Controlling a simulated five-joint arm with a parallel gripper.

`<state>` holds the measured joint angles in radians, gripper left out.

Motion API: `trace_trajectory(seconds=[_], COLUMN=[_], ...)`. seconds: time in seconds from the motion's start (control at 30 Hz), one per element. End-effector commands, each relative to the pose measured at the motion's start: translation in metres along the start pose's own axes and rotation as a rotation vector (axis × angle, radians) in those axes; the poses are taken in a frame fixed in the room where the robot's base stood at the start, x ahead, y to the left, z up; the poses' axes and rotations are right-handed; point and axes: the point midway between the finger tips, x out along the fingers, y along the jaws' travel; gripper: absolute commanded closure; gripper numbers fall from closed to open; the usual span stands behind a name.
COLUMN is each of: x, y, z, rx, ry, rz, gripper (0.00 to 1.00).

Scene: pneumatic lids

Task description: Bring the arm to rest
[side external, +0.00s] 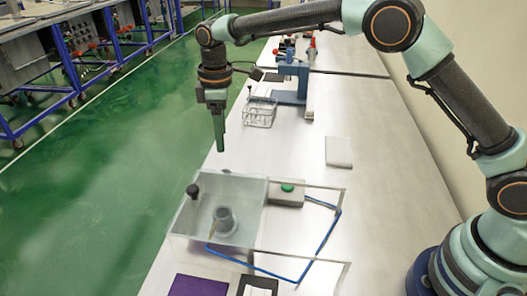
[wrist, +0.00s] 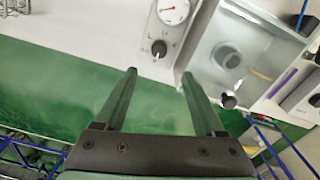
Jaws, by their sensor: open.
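My gripper (side external: 219,135) hangs from the wrist, pointing down, in the side external view. It is in the air above the table's left edge, behind the clear box. In the wrist view my gripper (wrist: 158,75) shows two green fingers spread apart with nothing between them. The clear box (side external: 185,222) stands on the table with a grey cylindrical part inside and a black knob on its rim. The box (wrist: 200,62) also shows at the upper right of the wrist view.
A wire rack (side external: 260,112) and a blue press (side external: 290,85) stand farther back. A white pad (side external: 338,151) lies on the table (side external: 385,200). The right side is mostly clear.

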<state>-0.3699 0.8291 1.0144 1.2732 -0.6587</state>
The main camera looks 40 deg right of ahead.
Motion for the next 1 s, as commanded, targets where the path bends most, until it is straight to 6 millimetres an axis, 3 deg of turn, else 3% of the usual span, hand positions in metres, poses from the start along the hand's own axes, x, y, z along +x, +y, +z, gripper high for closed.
trace_trajectory(seconds=[0.23, 0.37, 0.7, 1.0], x=[-0.001, -0.017, -0.095, -0.132], y=[0.0, 0.003, 0.003, -0.022], z=[0.001, 0.011, 0.088, 0.168], rx=[0.004, 0.044, 0.32, 0.577], ry=[0.002, 0.018, 0.122, 0.225], rz=[0.001, 0.014, 0.09, 0.154], gripper=[0.29, 0.29, 0.29, 0.29])
